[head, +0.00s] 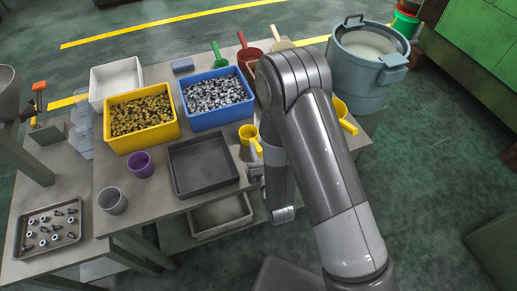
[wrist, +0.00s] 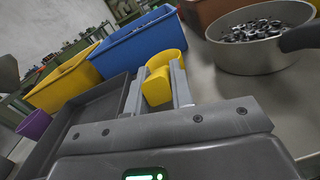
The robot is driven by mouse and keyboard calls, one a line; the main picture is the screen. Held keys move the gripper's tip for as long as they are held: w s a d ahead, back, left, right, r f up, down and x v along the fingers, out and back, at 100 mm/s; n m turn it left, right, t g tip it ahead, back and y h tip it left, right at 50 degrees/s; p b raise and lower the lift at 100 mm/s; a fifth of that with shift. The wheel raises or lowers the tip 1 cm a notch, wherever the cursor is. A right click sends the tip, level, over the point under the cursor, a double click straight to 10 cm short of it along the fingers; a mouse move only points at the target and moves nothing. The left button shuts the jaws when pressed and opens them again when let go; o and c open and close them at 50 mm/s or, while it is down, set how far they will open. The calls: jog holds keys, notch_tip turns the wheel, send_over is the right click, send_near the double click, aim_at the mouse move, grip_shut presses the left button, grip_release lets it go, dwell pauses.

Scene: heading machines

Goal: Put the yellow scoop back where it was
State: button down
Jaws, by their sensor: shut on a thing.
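My gripper (wrist: 158,92) is shut on the handle of a yellow scoop (wrist: 167,64), and the fingers sit on either side of it. In the head view this scoop (head: 248,132) is just right of the dark grey tray, in front of the blue bin, with my gripper (head: 256,152) at its near side. I cannot tell whether the scoop touches the table. A second yellow scoop (head: 343,108) shows at the right of my arm, partly hidden by it.
The dark tray (head: 204,162), blue bin (head: 194,122) and yellow bin (head: 119,139) stand left of my gripper. A grey pan of metal parts (wrist: 262,58) stands right in the wrist view. Green (head: 217,51) and red (head: 247,50) scoops lie behind.

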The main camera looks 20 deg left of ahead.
jog(key=c, duration=1.3)
grip_release()
jog(key=shift+f, duration=0.1)
jog(key=shift+o, duration=0.2)
jog(key=shift+s+d, duration=0.15)
jog(key=shift+s, duration=0.05)
jog(key=shift+v, duration=1.8)
jog(key=shift+w, duration=0.1)
